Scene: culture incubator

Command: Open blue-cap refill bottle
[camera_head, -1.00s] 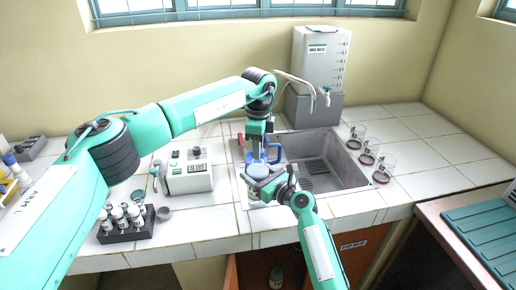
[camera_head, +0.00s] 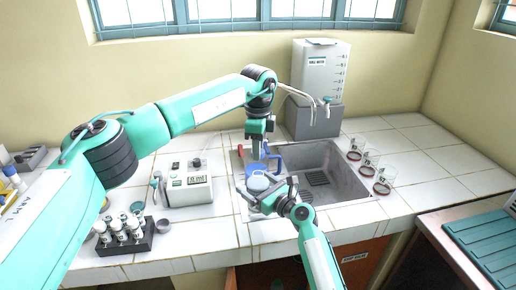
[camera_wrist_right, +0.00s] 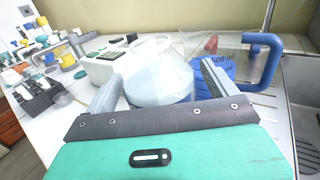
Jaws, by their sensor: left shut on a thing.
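A whitish, rounded bottle (camera_head: 258,183) stands on the counter in front of the sink. In the right wrist view the bottle (camera_wrist_right: 160,78) is between the two fingers; its cap cannot be made out. My right gripper (camera_head: 268,188) is open around it, one finger on each side, with a gap at the right finger. My left gripper (camera_head: 256,152) is shut on a blue jug (camera_head: 265,169) just behind the bottle. The jug (camera_wrist_right: 222,66) carries a 500 ml mark and a blue handle. The left fingertips are partly hidden.
The sink (camera_head: 330,170) is to the right, with several beakers (camera_head: 367,170) beyond it. A white instrument (camera_head: 187,183) and a rack of small bottles (camera_head: 124,240) stand to the left. A water container (camera_head: 318,70) stands behind.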

